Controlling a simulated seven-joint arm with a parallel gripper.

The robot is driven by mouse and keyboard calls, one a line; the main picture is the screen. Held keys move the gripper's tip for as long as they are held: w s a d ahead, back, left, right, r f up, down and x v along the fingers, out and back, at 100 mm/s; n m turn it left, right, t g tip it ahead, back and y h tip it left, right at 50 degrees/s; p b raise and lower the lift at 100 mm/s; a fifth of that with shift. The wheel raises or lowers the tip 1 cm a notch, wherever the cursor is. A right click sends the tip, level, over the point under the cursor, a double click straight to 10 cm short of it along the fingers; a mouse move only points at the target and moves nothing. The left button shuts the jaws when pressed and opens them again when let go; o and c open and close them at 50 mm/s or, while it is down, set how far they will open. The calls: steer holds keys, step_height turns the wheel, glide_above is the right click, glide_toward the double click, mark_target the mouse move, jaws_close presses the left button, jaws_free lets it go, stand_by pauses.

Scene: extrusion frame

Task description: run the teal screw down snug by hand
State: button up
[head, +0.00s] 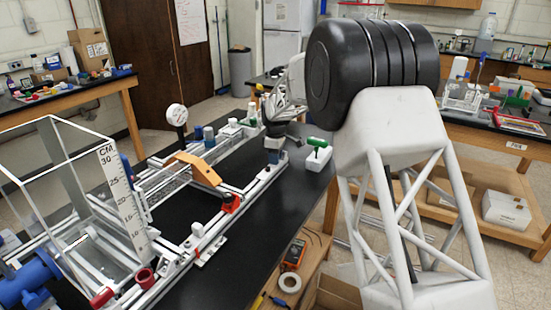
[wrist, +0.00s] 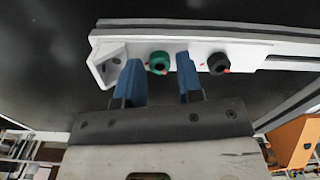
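The teal screw (wrist: 158,62) shows in the wrist view as a round, dark-centred head on a white bracket (wrist: 200,46). A small red mark sits at its lower edge. My gripper (wrist: 158,78) has two blue fingers spread apart, one on each side of the teal screw. A gap shows between each finger and the head, so it is not gripped. In the head view my gripper (head: 274,156) points down at the far end of the frame. The teal screw cannot be made out there.
A black screw (wrist: 219,64) with a red mark sits just right of my right finger. A light rail (wrist: 290,105) runs at the lower right. In the head view an orange arched part (head: 192,167) and a clear tank (head: 60,180) stand along the frame.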

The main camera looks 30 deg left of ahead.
steer(key=shift+f, duration=0.2)
jaws_close()
steer(key=shift+m, duration=0.6)
steer(key=m, duration=1.1)
steer(key=shift+r, duration=0.1)
stand_by(0.4)
